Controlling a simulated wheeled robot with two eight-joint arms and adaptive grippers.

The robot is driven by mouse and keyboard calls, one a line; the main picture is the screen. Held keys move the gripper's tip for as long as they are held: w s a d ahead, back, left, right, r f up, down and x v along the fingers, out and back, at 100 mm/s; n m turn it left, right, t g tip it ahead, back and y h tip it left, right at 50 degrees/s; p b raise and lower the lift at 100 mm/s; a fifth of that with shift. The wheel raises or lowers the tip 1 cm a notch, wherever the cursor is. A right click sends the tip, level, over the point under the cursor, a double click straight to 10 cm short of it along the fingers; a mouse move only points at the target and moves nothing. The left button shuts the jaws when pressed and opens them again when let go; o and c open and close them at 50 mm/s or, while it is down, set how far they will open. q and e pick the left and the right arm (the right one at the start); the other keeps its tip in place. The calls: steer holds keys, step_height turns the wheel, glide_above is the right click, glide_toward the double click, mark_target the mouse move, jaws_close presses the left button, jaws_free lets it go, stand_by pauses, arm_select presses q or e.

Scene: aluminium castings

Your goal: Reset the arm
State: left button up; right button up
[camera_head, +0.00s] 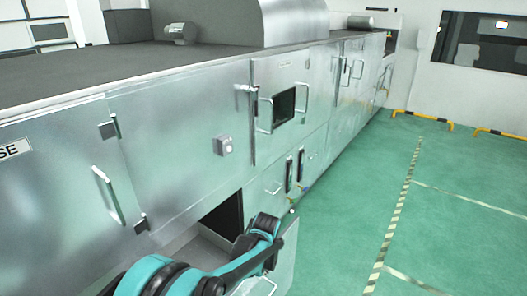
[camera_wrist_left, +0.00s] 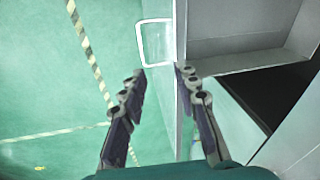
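My left arm (camera_head: 205,277), teal and black, reaches in from the bottom left of the head view to a low opening in the metal machine. Its fingertips are hard to make out there. In the left wrist view my left gripper (camera_wrist_left: 160,76) is open, its two dark fingers spread apart. The open metal door (camera_wrist_left: 181,40) has its edge close to the right fingertip, and part of the panel shows between the fingers. I cannot tell whether they touch. The door's handle (camera_wrist_left: 155,43) is just beyond the fingertips. My right gripper is not in view.
The long metal machine (camera_head: 170,120) fills the left and middle, with handles and latches sticking out. A dark opening (camera_head: 224,214) is low in its front, beside the open door panel (camera_head: 286,262). Green floor (camera_head: 350,215) with striped lines lies clear to the right.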

arm_select(q)
steer(key=s+a+r+n+t+h, duration=0.1)
steer(key=s+a+r+n+t, duration=0.25)
steer(key=s+a+r, duration=1.15)
steer(key=s+a+f+n+t, duration=0.1)
steer(key=s+n, duration=0.1)
steer(key=s, duration=0.6)
steer(key=shift+s+a+f, duration=0.25)
steer(key=shift+s+f, duration=0.05)
steer(key=shift+f, duration=0.1)
